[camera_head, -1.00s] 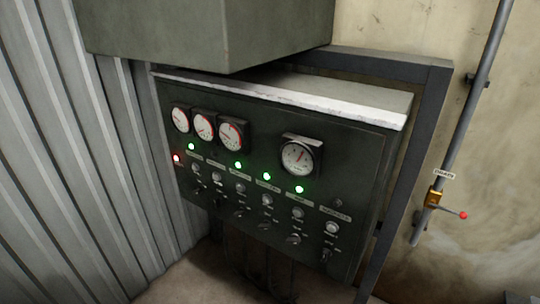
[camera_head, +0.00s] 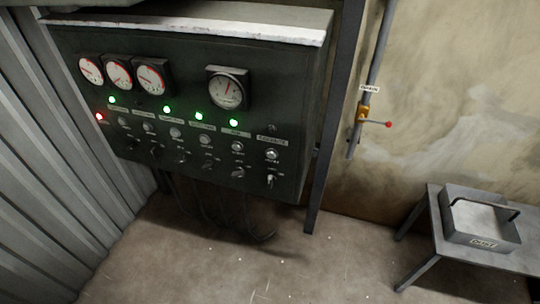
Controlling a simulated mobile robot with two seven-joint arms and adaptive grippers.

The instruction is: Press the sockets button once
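The dark control panel (camera_head: 180,180) hangs at the upper left. At its right end is a label that appears to read sockets (camera_head: 272,140). The small lamp (camera_head: 272,128) above that label is unlit. Below the label is a round pale button (camera_head: 271,155), and under it a toggle switch (camera_head: 270,181). Other columns to the left have similar buttons and switches, with several green lamps (camera_head: 234,122) lit and one red lamp (camera_head: 100,117) lit at the far left. Neither of my grippers is in view.
A round gauge (camera_head: 228,88) sits above the right columns. A pipe with a red-tipped valve lever (camera_head: 388,125) runs along the wall. A metal table (camera_head: 432,235) at the right holds a grey tray labelled dust (camera_head: 484,243). The floor (camera_head: 300,270) in front is open.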

